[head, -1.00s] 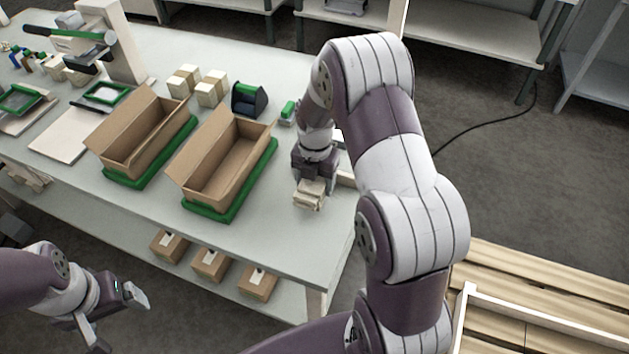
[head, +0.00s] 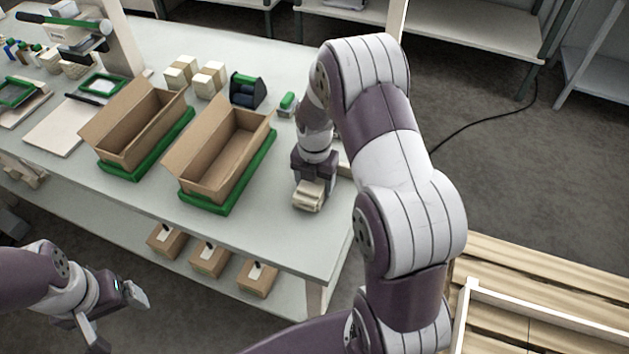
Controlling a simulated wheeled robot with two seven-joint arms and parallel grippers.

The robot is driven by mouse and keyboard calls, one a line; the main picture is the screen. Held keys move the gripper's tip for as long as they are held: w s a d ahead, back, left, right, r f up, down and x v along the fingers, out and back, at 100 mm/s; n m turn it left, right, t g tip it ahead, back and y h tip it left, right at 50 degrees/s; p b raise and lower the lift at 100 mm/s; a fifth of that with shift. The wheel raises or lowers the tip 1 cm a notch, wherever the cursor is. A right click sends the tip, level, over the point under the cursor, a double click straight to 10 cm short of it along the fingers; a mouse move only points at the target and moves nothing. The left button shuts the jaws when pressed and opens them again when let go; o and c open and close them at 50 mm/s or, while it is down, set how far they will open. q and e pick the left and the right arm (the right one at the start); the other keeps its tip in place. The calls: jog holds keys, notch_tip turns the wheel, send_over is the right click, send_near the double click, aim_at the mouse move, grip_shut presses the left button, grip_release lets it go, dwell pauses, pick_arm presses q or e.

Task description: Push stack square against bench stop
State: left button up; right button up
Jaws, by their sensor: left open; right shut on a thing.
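The stack (head: 309,196) is a small pale tan block at the right end of the bench (head: 262,239), close to its front edge. My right gripper (head: 313,183) is over it from behind and shut on it. The separate layers of the stack are too small to tell. A pale strip at the bench's right edge (head: 345,166), perhaps the bench stop, is mostly hidden behind my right arm. I cannot tell whether the stack touches it. My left gripper (head: 118,318) is open and empty, off the bench at the lower left.
Two open cardboard boxes (head: 216,160) (head: 137,125) sit in green trays left of the stack. A dark tape dispenser (head: 247,90), a green-topped item (head: 287,104) and several small blocks (head: 195,76) stand behind. Small cartons (head: 210,259) sit on the lower shelf. A wooden pallet (head: 540,270) lies right.

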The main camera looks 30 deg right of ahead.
jog(key=shift+w+d, duration=0.65)
jog(key=shift+d, duration=0.1)
dwell(0.6)
jog(key=shift+w+d+r+p, duration=0.1)
jog(key=shift+w+r+p, duration=0.05)
jog(key=shift+p, duration=0.2)
dwell(1.5)
jog(key=shift+f, duration=0.2)
dwell(0.3)
jog(key=o, duration=1.1)
jog(key=shift+o, duration=0.2)
jog(key=shift+s, duration=0.2)
notch_tip(320, 180, up, 13)
jog(key=shift+f+b, duration=0.15)
jog(key=shift+b, duration=0.15)
